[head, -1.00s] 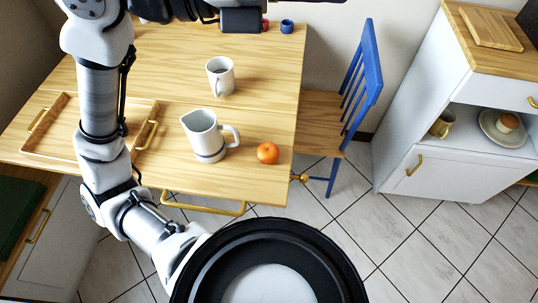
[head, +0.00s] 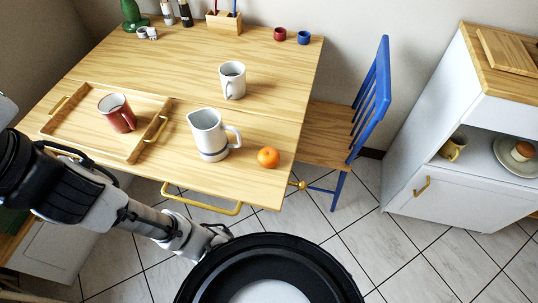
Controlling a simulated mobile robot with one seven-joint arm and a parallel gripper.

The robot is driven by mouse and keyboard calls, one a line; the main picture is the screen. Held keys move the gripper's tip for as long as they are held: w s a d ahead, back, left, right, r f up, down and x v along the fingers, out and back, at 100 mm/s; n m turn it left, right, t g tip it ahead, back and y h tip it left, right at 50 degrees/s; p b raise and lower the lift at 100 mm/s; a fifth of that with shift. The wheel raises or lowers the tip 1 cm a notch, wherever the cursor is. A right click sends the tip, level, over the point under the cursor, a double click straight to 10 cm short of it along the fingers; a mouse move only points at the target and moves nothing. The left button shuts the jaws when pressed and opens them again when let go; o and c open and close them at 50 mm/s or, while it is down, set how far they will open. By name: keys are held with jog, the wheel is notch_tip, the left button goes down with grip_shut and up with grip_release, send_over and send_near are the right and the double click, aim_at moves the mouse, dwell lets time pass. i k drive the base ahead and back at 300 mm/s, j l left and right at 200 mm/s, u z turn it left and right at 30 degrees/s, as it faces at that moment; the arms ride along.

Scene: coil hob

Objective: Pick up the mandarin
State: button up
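The mandarin (head: 268,157) is a small orange fruit with a bit of green on top. It rests on the wooden table (head: 190,66), near the table's front right corner. A white pitcher (head: 207,135) stands just left of it, its handle pointing toward the mandarin with a small gap between. My gripper is out of view; only links of my arm show at the lower left, running out past the left edge. Nothing covers the mandarin.
A white mug (head: 232,80) stands behind the pitcher. A wooden tray (head: 75,131) with a red mug (head: 117,113) is at the left. A blue chair (head: 352,125) stands right of the table. The tabletop behind and right of the mandarin is clear.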

aim_at(268, 157)
jog(key=k+j+z, duration=0.2)
jog(key=j, duration=0.25)
jog(key=j+z, duration=0.25)
jog(key=j, duration=0.2)
jog(key=k+j+z, duration=0.2)
jog(key=j, duration=0.2)
jog(key=k+j+z, duration=0.1)
jog(key=j+z, duration=0.15)
jog(key=j, duration=0.15)
jog(key=k+j+z, duration=0.2)
jog(key=j, duration=0.2)
